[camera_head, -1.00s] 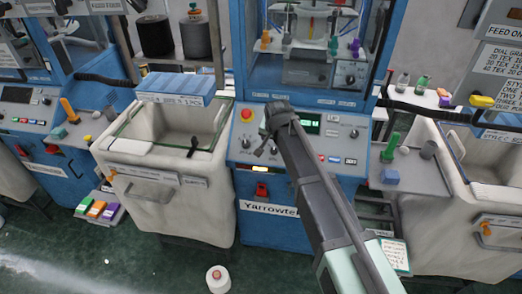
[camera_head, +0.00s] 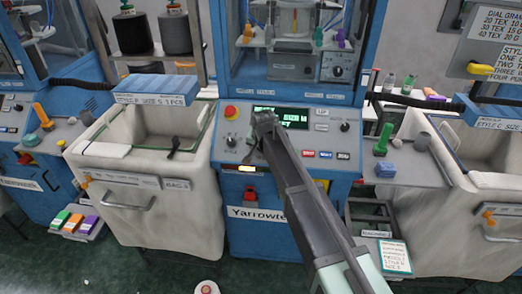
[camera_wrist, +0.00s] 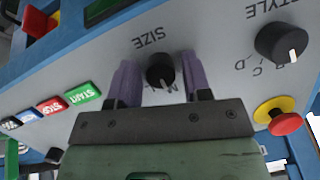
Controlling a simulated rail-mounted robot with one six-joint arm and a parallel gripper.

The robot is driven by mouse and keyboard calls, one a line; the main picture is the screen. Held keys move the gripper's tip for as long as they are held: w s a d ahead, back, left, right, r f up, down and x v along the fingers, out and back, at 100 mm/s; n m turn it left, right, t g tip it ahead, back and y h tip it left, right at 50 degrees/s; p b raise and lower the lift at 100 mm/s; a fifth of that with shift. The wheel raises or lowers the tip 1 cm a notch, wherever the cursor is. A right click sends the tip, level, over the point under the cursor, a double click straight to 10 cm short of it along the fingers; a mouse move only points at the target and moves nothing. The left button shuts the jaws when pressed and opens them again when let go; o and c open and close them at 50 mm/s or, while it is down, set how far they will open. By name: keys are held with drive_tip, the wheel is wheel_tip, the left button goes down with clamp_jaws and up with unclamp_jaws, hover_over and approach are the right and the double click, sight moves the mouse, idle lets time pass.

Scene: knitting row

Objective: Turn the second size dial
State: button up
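The SIZE dial (camera_wrist: 160,72) is a black round knob with a pale pointer mark on the sloped grey panel. In the wrist view it sits between the two purple fingers of my gripper (camera_wrist: 158,80), with a visible gap on each side. The fingers are apart; whether their tips reach the knob's depth is hard to tell. In the head view my gripper (camera_head: 262,122) is in front of the middle machine's control panel (camera_head: 222,166) and hides the SIZE dial there. The STYLE dial (camera_wrist: 282,43) is beside it, and also shows in the head view (camera_head: 231,140).
A red stop button on a yellow base (camera_wrist: 280,117) lies near the STYLE dial. Coloured START and STOP buttons (camera_wrist: 80,97) are on the other side. A green-lit display (camera_head: 294,118) is above, partly covered by my arm. Another knob (camera_head: 345,127) is at the panel's right.

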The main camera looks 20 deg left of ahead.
drive_tip(key=c, duration=0.6)
drive_tip(key=shift+c, duration=0.2)
drive_tip(key=shift+n, duration=0.3)
drive_tip(key=n+h, duration=0.1)
drive_tip(key=n, duration=0.2)
drive_tip(key=shift+n, duration=0.4)
drive_tip(key=n+h, duration=0.1)
drive_tip(key=n, duration=0.2)
drive_tip(key=shift+n+t, duration=0.3)
drive_tip(key=shift+n, duration=0.1)
drive_tip(key=o, duration=0.9)
